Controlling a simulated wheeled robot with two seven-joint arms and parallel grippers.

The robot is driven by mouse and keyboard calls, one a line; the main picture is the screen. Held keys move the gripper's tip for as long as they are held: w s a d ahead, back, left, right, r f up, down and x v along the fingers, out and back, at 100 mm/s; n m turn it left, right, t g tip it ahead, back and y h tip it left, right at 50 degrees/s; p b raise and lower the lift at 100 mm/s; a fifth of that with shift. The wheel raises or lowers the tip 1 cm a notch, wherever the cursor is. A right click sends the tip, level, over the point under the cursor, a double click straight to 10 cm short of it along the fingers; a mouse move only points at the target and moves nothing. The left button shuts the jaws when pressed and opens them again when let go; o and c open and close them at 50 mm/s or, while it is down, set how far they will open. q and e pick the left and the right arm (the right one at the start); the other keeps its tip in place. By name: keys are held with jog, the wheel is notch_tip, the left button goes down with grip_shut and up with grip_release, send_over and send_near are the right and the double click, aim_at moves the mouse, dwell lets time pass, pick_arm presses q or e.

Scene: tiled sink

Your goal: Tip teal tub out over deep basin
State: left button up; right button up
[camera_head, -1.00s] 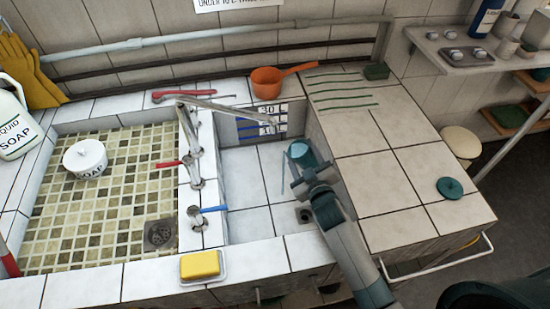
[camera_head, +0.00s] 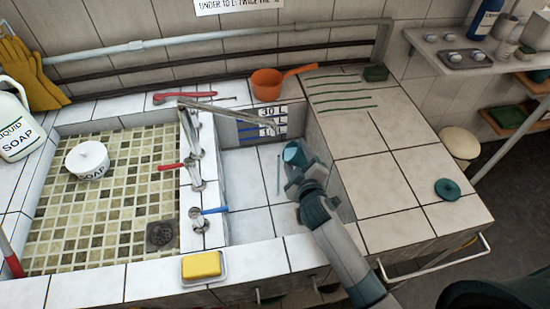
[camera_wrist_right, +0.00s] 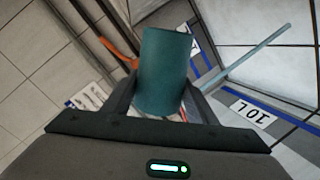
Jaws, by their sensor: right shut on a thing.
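The teal tub (camera_head: 293,154) is held tilted over the right side of the deep basin (camera_head: 245,168), its mouth toward the left. My right gripper (camera_head: 298,172) is shut on it; in the right wrist view the tub (camera_wrist_right: 164,72) sits between the fingers. A thin pale-blue streak (camera_head: 278,174) stands just left of the tub, and it also shows in the right wrist view (camera_wrist_right: 250,56). I cannot tell from its look whether it is water. The tub's inside is mostly hidden. My left gripper is out of view.
A metal spout (camera_head: 225,110) reaches over the basin beside a depth scale (camera_head: 265,120). An orange pan (camera_head: 267,84) stands on the back ledge. A yellow sponge (camera_head: 202,264) lies at the front. A teal lid (camera_head: 449,189) lies on the right counter, otherwise largely clear.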

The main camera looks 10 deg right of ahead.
jog(key=shift+r+n+p, duration=0.25)
jog(key=shift+n+p, duration=0.05)
jog(key=shift+a+r+n+p, duration=0.1)
jog(key=shift+n+p, duration=0.2)
jog(key=shift+r, duration=0.15)
dwell(0.4)
jog(key=shift+a+n+h+p, duration=0.1)
jog(key=shift+n+h+p, duration=0.2)
jog(key=shift+n+p, duration=0.15)
jog(key=shift+w+a+r+n+g+h+p, duration=0.15)
jog(key=shift+r+n+g+h+p, duration=0.2)
jog(key=shift+n+p, duration=0.2)
jog(key=shift+a+n, duration=0.3)
jog(key=shift+a, duration=0.05)
jog(key=shift+w+a+r+h+p, duration=0.1)
jog(key=shift+a+r+h+p, duration=0.05)
jog(key=shift+a+h+p, duration=0.2)
jog(key=shift+n, duration=0.3)
jog(key=shift+a+r+n+p, duration=0.1)
jog(key=shift+a+n+p, duration=0.05)
jog(key=shift+n+p, duration=0.15)
